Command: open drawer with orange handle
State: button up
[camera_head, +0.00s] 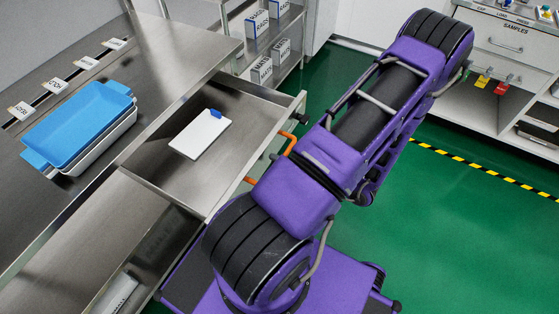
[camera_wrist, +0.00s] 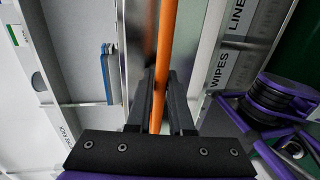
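The drawer (camera_head: 150,165) with the orange handle (camera_head: 290,142) is pulled well out of the steel workbench. A white board with a blue clip (camera_head: 203,133) lies inside it. In the wrist view the orange handle (camera_wrist: 168,35) runs between the two dark fingers of my gripper (camera_wrist: 162,85), which sit close on both sides of it and look shut on it. In the head view my purple arm hides most of my gripper; both ends of the handle show.
A blue tray (camera_head: 75,118) on a white one stands on the workbench at left. A shelf with labelled boxes (camera_head: 262,68) is behind the drawer. A sample cabinet (camera_head: 500,40) stands at the far right. Green floor (camera_head: 440,220) is clear at right.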

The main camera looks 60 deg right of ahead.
jog(key=o, duration=0.4)
jog(key=v, duration=1.7)
jog(key=shift+s+d, duration=0.1)
jog(key=shift+s, duration=0.15)
